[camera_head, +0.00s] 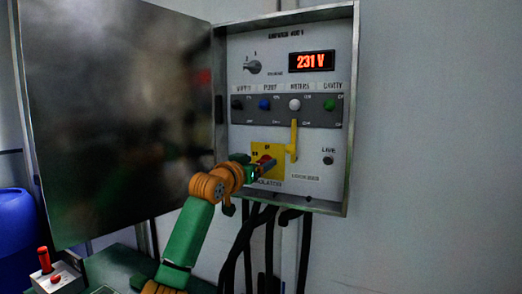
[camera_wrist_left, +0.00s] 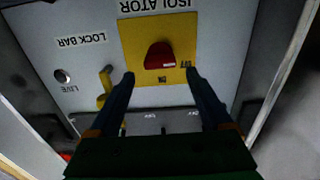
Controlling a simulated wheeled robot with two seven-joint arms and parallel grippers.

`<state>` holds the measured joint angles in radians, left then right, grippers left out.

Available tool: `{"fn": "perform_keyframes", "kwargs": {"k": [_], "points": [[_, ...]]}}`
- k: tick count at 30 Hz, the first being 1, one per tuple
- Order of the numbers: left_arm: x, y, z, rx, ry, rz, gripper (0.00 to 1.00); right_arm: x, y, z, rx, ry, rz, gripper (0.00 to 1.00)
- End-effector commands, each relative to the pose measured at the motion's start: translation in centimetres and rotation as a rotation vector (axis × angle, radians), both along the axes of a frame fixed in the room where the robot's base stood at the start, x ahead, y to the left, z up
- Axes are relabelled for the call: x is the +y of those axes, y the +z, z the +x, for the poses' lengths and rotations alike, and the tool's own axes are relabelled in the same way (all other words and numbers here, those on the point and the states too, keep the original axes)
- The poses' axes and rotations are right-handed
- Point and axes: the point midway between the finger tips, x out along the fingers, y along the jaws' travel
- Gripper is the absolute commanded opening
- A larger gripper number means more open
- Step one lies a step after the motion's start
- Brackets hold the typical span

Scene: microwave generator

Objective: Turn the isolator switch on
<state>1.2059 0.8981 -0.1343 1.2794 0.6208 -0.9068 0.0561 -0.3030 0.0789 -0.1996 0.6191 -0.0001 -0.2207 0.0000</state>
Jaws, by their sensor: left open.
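The isolator switch is a red knob (camera_wrist_left: 158,54) on a yellow plate (camera_wrist_left: 130,32) at the panel's lower left. In the head view the knob (camera_head: 264,159) is partly hidden by my gripper. The wrist view shows the panel upside down, with OFF and ON lettered beside the knob. A small white mark shows on the knob; its exact setting is hard to tell. My left gripper (camera_head: 264,167) is open before the knob. In the wrist view its fingertips (camera_wrist_left: 160,76) are spread wider than the knob, not closed on it. My right gripper is out of view.
The yellow lock bar (camera_head: 293,142) stands right of the isolator plate. A display (camera_head: 311,61) reads 231 V above a row of coloured knobs. The open metal door (camera_head: 115,110) is at left. Black cables (camera_head: 243,240) hang below the cabinet.

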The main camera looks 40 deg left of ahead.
Motion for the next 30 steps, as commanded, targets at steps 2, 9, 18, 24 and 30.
{"fn": "perform_keyframes", "kwargs": {"k": [2, 9, 18, 24, 30], "points": [[0.24, 0.39, 0.84, 0.003, 0.0, -0.002, 0.82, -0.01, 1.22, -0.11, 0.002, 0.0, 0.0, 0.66], [0.38, -0.17, 1.32, 0.002, 0.001, 0.002, 0.82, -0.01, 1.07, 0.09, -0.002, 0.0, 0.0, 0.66], [0.39, -0.15, 1.29, 0.002, 0.001, 0.002, 0.15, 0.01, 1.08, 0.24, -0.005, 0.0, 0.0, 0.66], [0.39, -0.12, 1.27, 0.002, 0.001, 0.007, 0.0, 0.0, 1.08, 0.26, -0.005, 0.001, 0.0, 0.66], [0.4, -0.08, 1.25, 0.017, 0.003, 0.058, 0.0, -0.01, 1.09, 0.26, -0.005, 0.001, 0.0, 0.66]]}}
